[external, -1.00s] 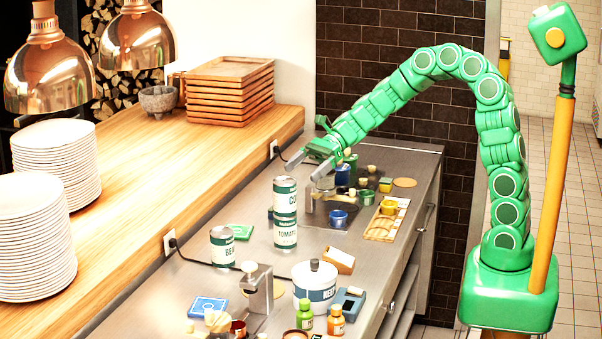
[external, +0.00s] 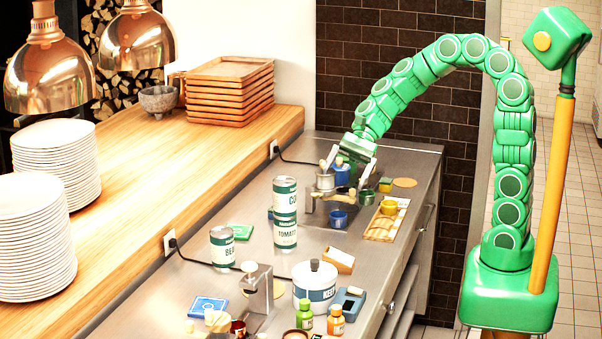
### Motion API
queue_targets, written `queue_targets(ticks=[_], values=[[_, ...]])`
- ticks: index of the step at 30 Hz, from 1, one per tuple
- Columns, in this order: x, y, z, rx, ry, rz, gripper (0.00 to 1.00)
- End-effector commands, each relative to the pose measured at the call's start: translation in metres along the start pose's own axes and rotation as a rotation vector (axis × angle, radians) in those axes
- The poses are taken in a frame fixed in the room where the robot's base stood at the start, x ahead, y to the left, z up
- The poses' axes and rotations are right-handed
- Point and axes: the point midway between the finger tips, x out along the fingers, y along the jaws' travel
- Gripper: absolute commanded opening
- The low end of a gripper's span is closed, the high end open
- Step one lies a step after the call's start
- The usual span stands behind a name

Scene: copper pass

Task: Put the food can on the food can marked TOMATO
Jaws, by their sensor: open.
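A food can marked TOMATO (external: 285,235) stands upright on the steel counter. A second food can, its label starting "CO" (external: 285,198), stands upright on top of it, and the two look roughly in line. Another can, its label starting "BEA" (external: 222,248), stands on the counter to the left. My gripper (external: 345,171) is open and points down, beyond and to the right of the stacked cans, apart from them.
Small blue, green and yellow pots (external: 338,219) crowd the counter below my gripper. A white lidded pot (external: 315,284), small bottles (external: 336,320) and a metal stand (external: 258,290) are at the front. The wooden shelf (external: 200,160) with plates and trays runs along the left.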

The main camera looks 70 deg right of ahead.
Motion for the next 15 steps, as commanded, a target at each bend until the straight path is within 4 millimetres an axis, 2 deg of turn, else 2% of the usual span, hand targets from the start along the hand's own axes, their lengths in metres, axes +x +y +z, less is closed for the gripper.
queue_targets(ticks=[3, 7, 15], values=[[0.001, 0.042, 0.015, -0.177, 0.055, 0.103, 0.97], [-0.002, 0.087, 0.020, -0.361, 0.115, 0.221, 0.97], [-0.028, 0.173, 0.016, -0.714, 0.223, 0.478, 0.97]])
